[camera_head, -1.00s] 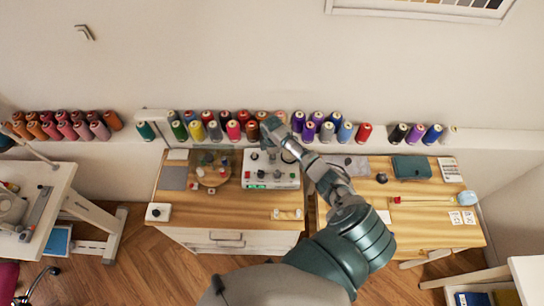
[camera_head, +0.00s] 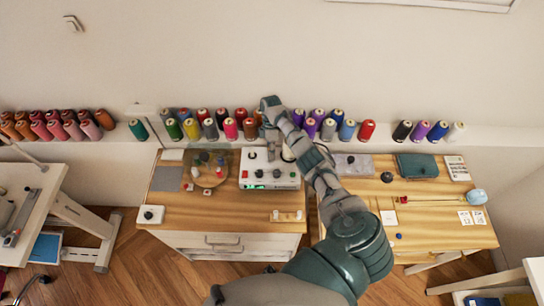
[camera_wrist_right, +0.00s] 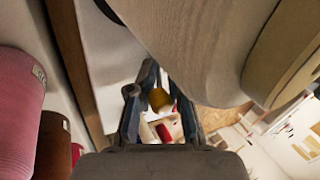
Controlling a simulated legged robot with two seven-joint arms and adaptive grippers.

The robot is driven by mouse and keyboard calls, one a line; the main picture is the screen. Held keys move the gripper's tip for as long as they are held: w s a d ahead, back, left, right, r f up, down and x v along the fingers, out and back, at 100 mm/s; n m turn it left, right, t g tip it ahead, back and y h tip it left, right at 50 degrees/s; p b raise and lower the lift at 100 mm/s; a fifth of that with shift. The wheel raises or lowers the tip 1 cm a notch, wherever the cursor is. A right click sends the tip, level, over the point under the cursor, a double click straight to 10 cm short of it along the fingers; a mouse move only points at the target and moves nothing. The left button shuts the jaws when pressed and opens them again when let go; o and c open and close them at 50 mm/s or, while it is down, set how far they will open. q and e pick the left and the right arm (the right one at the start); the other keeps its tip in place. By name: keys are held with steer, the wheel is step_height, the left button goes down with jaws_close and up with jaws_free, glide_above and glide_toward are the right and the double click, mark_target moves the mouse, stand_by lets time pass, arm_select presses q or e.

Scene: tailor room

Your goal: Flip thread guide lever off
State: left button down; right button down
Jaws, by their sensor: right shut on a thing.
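A white control box (camera_head: 284,180) with dark knobs and a green display stands on the wooden cabinet top. The thread guide lever cannot be clearly picked out on it in the head view. My right arm reaches over the box, and my right gripper (camera_head: 271,143) points down at its back edge. Whether the knob belongs to the lever I cannot tell. My left gripper is not in view.
Thread spools (camera_head: 231,129) line the ledge behind the box, close to my right wrist. A round wooden stand (camera_head: 210,172) is left of the box. A small white box with a black button (camera_head: 151,214) sits at the front left. The cabinet's front middle is mostly clear.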

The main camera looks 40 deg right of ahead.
steer(key=shift+w+a+r, duration=0.15)
steer(key=shift+w+r, duration=0.15)
steer(key=shift+w, duration=0.1)
steer(key=c, duration=1.4)
jaws_free()
steer(key=shift+o, duration=0.7)
steer(key=shift+w+a+f, duration=0.1)
steer(key=shift+f, duration=0.05)
steer(key=shift+r, duration=0.3)
steer(key=v, duration=1.1)
steer(key=shift+w, duration=0.3)
steer(key=shift+d, duration=0.25)
